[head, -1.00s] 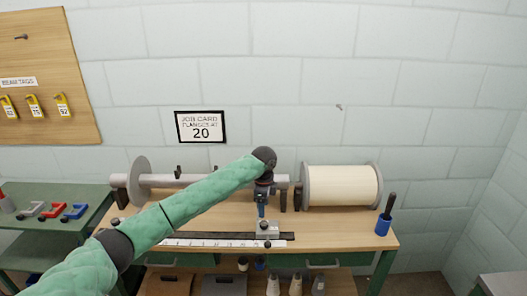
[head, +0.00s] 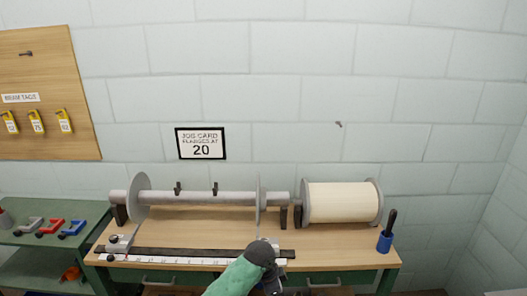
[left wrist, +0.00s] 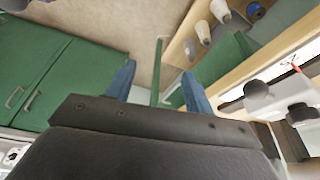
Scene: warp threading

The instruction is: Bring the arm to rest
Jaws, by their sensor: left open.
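My left arm, in a green quilted sleeve, comes up from the bottom edge of the head view and ends in a dark wrist at the bench's front edge. Its fingers are cut off or hidden there. In the left wrist view my left gripper (left wrist: 158,85) is open, its two blue fingers apart with nothing held between them. The beam (head: 210,197), a grey bar with two disc flanges, lies along the back of the bench. A white ruler (head: 175,261) runs along the front, with a clamp block (head: 120,243) at its left end. My right gripper is not in view.
The wooden bench (head: 335,240) has a cream warp roll (head: 341,201) and a blue cup (head: 384,243) at its right. A green side table (head: 35,218) holds red, blue and grey clamps. A job card (head: 200,143) reads 20.

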